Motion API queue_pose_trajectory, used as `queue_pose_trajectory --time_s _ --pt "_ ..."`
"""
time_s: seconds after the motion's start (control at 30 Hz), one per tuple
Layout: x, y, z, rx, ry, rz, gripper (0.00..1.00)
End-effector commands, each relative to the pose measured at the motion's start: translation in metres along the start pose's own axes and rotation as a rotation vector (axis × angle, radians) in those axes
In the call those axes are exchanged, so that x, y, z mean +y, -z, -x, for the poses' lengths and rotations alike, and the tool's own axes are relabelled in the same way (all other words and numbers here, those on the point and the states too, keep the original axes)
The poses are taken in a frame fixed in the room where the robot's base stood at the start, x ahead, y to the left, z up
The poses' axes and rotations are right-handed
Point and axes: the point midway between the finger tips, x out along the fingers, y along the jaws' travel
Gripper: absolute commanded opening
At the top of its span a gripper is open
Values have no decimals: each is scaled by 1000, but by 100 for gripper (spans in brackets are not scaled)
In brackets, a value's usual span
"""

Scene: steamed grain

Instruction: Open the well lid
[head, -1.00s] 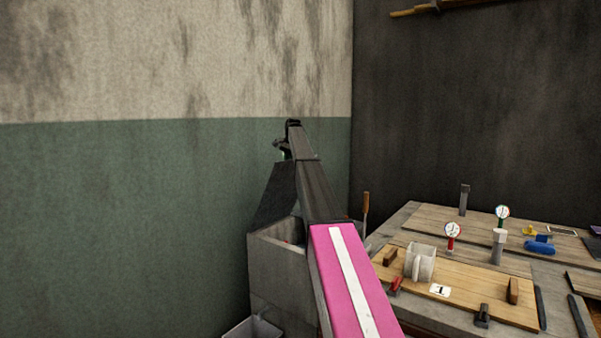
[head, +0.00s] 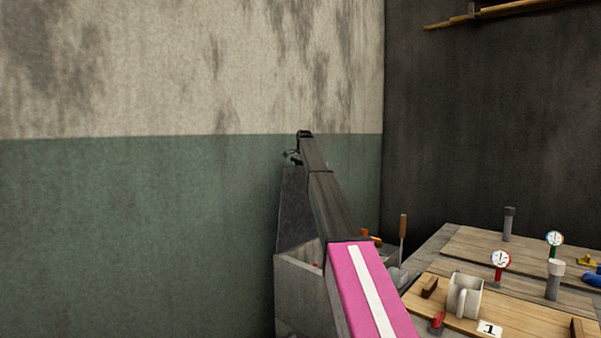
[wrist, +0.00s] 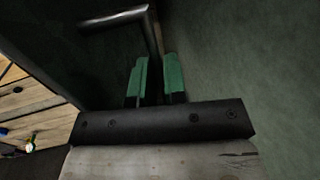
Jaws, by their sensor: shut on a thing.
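The well is a grey box (head: 300,285) with an open top, standing by the green and cream wall. Its dark lid (head: 291,215) is raised and stands steeply upright above the box. The lid's dark face (wrist: 65,55) also shows in the wrist view, with a grey metal handle (wrist: 118,19) on it. My gripper (head: 291,154) is at the lid's upper edge, partly hidden by my arm. In the wrist view, the green fingertips of my gripper (wrist: 157,75) are closed around the end of the handle.
The wall (head: 130,230) is close behind the lid. A wooden-handled tool (head: 403,226) stands between the well and bench.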

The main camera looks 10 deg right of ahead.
Motion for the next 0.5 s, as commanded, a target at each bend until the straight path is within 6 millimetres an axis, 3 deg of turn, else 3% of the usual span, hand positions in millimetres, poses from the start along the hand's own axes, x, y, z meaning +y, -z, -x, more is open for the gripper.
queue_pose_trajectory --time_s 0.13,0.17,0.2,0.23,0.5 --pt "-6 -2 -6 -3 10 2 0" --pt "-6 -2 -6 -3 10 2 22" --pt "-6 -2 -6 -3 11 2 35" --pt "-6 -2 -7 -3 11 2 38" --pt "-7 -2 -7 -3 10 2 38"
